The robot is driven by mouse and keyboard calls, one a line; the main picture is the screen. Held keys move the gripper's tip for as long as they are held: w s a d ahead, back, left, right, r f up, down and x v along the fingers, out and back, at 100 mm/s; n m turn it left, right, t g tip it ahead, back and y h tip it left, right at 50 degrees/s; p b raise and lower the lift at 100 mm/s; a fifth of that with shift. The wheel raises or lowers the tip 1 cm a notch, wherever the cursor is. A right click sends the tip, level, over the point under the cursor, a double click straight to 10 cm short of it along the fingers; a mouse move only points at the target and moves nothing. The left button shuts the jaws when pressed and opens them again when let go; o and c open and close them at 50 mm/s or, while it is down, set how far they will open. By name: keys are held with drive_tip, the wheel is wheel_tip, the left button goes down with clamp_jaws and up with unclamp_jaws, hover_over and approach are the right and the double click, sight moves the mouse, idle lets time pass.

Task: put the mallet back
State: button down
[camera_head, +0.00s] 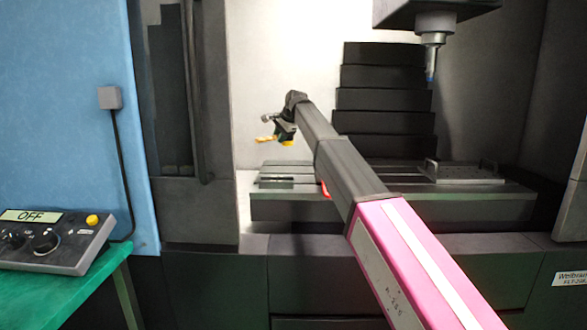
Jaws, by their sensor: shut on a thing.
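My arm reaches from the lower right into the bright machine chamber. My gripper (277,140) is at its far end, above the left part of the machine table and apart from it. Its yellow fingertips are small and partly blurred here. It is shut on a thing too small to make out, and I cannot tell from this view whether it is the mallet. A small red piece (325,188) shows at the left edge of my arm, in front of the machine table. The rest of it is hidden, and I cannot tell what it is.
The slotted machine table (475,207) spans the chamber, with a flat metal plate (460,172) on its right. A spindle head (434,35) hangs above. Dark stepped covers (383,98) rise behind. A control box (55,240) reading OFF sits on a green table (85,290) at left.

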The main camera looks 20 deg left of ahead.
sight(267, 139)
drive_tip(key=a, duration=0.1)
drive_tip(key=s+a, duration=0.1)
drive_tip(key=a, duration=0.1)
drive_tip(key=s+a+f, duration=0.1)
drive_tip(key=shift+s+a, duration=0.1)
drive_tip(key=shift+a, duration=0.25)
drive_tip(key=shift+a+f, duration=0.1)
drive_tip(key=shift+f, duration=0.1)
drive_tip(key=w+d+f, duration=0.1)
drive_tip(key=w+f, duration=0.1)
drive_tip(key=w, duration=0.1)
drive_tip(key=w+d+f, duration=0.2)
drive_tip(key=w, duration=0.1)
drive_tip(key=w+d+f, duration=0.2)
drive_tip(key=w, duration=0.2)
drive_tip(key=shift+w+f, duration=0.1)
drive_tip(key=shift+f, duration=2.25)
drive_tip(key=shift+f, duration=0.1)
drive_tip(key=c, duration=1)
unclamp_jaws()
drive_tip(key=v, duration=1.2)
